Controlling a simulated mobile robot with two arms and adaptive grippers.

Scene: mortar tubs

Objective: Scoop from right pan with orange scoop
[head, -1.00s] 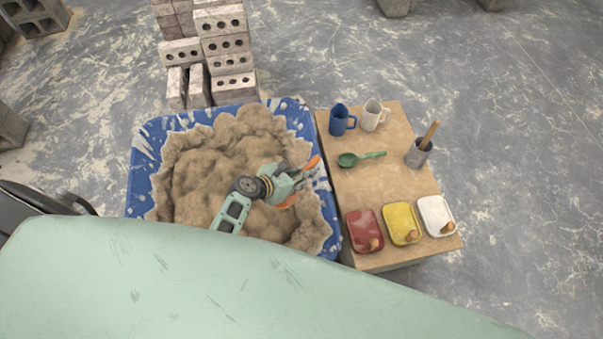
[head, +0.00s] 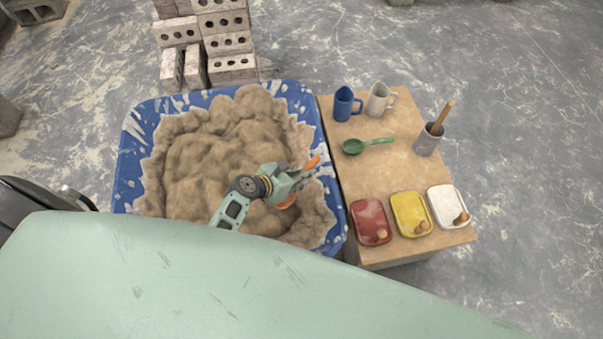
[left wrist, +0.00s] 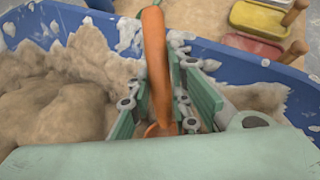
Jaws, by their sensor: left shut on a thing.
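My left gripper (head: 298,180) is over the right part of a blue tub (head: 128,165) filled with sandy brown mortar (head: 215,155). It is shut on the handle of an orange scoop (head: 312,163), whose handle end points up to the right. The scoop's lower part shows beneath the fingers, close to the mortar; whether it touches cannot be told. In the left wrist view the orange handle (left wrist: 154,60) stands between the green fingers (left wrist: 165,100), and the bowl is mostly hidden. Only one tub shows. My right gripper is not in view.
Bricks (head: 228,45) are stacked behind the tub.

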